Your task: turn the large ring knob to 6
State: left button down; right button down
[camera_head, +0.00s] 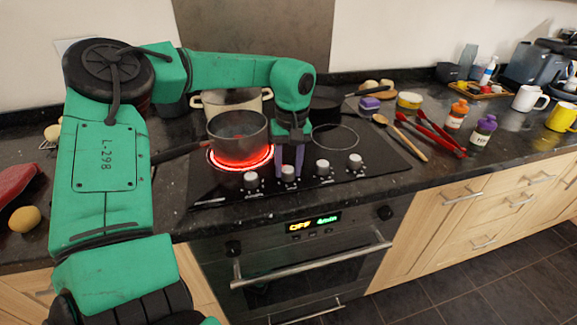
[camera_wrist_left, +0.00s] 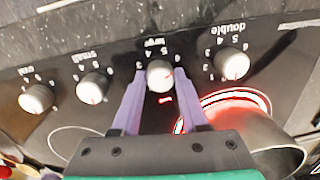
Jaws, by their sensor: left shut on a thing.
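The large ring knob (camera_wrist_left: 160,75) is a round silver-white knob under the printed word "large" in the left wrist view. My left gripper (camera_wrist_left: 158,82) has its two purple fingers on either side of this knob and is shut on it. In the head view the left gripper (camera_head: 289,171) reaches down to the second knob from the left, and its fingers partly hide that knob. Some numbers around the knob show, but its exact setting cannot be read. My right gripper is in neither view.
A pot (camera_head: 238,135) stands on a glowing red ring just left of the gripper. The double knob (camera_wrist_left: 232,64) and small knob (camera_wrist_left: 93,88) flank the held one. A wooden spoon (camera_head: 403,139) and red utensils (camera_head: 430,132) lie right of the hob (camera_head: 385,173).

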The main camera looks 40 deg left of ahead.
aim_at(292, 168)
pick_arm(q)
jog(key=shift+r, duration=0.1)
jog(key=shift+c, duration=2.1)
grip_release()
notch_tip(292, 168, up, 14)
jog(key=shift+w+d+r, duration=0.2)
jog(key=shift+w, duration=0.05)
jog(key=shift+p, duration=0.3)
